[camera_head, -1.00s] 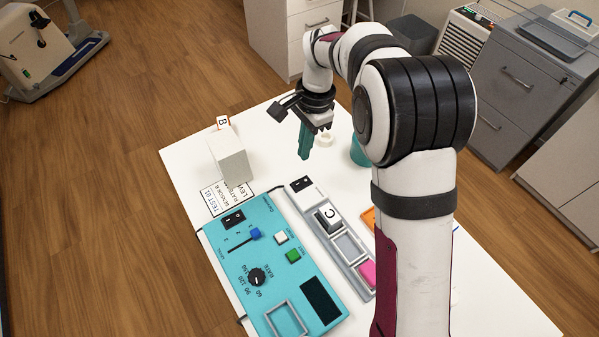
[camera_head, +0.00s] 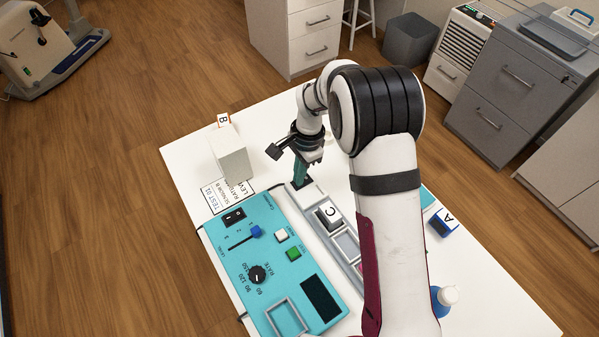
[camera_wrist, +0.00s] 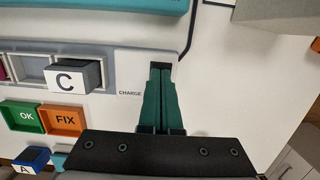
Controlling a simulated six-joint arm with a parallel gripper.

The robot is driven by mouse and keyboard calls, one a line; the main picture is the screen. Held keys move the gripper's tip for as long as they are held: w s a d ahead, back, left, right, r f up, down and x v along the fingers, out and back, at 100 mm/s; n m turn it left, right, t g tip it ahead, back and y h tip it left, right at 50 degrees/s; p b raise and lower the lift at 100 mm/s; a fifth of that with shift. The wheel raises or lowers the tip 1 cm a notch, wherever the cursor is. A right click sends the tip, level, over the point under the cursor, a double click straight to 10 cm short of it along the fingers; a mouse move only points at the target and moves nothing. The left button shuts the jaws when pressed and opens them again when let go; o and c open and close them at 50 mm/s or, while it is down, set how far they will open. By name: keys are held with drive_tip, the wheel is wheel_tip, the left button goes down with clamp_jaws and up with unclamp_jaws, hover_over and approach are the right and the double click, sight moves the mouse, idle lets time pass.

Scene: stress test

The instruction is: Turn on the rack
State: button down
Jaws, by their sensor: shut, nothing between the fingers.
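The grey rack (camera_head: 313,195) lies beside the teal console, with a row of slots; it also shows in the wrist view (camera_wrist: 130,66). A white block marked C (camera_head: 328,215) sits in one slot and also shows in the wrist view (camera_wrist: 72,80). A small black switch (camera_wrist: 158,66) is at the rack's end by the word CHARGE. My gripper (camera_head: 299,182) is shut and empty, its teal fingers pointing down at that end. In the wrist view its fingertips (camera_wrist: 160,72) overlap the switch and partly hide it. I cannot tell whether they touch it or how the switch is set.
The teal console (camera_head: 283,268) with a switch, slider, knob and buttons lies left of the rack. A pale box (camera_head: 231,158) stands near the table's left edge. OK (camera_wrist: 24,117) and FIX (camera_wrist: 63,121) trays lie beside the rack. A blue A block (camera_head: 443,224) is at the right.

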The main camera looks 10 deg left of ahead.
sight(311, 178)
drive_tip(key=shift+d+f, duration=0.1)
drive_tip(key=shift+w+d, duration=0.45)
drive_tip(key=shift+w, duration=0.05)
drive_tip(key=shift+r, duration=0.2)
wheel_tip(311, 178, up, 14)
drive_tip(key=w+d, duration=0.1)
drive_tip(key=shift+w+d, duration=0.2)
drive_tip(key=shift+f, duration=0.1)
idle(0.4)
